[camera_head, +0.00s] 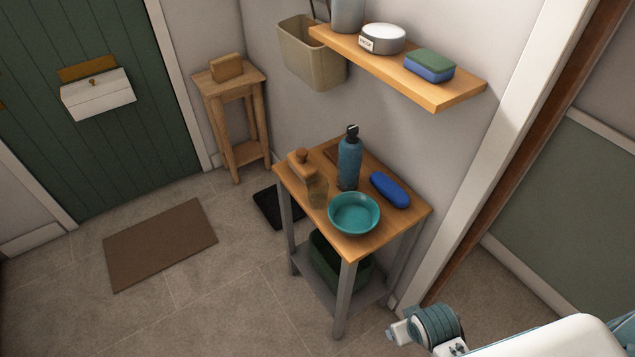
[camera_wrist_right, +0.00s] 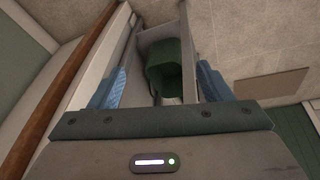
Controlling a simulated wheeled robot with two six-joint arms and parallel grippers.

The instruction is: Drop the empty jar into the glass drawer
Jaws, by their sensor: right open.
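A small see-through jar (camera_head: 317,191), apparently empty, stands on the wooden top of the bench (camera_head: 357,246), left of the teal bowl. I cannot make out a drawer marked for glass. A dark green bin (camera_head: 335,261) stands on the bench's lower shelf; it also shows between my fingers in the right wrist view (camera_wrist_right: 166,68). My right gripper (camera_wrist_right: 162,70) is open and empty, with its blue fingers wide apart. In the head view my right arm is at the lower right, below and apart from the bench. My left gripper is not in view.
The bench top also holds a teal bowl (camera_head: 354,214), a blue bottle (camera_head: 349,162), a blue case (camera_head: 389,189) and a wooden bottle-like object (camera_head: 301,166). A wall shelf (camera_head: 440,93) overhangs behind. A door frame (camera_head: 480,170) rises at right. Floor at left is mostly clear.

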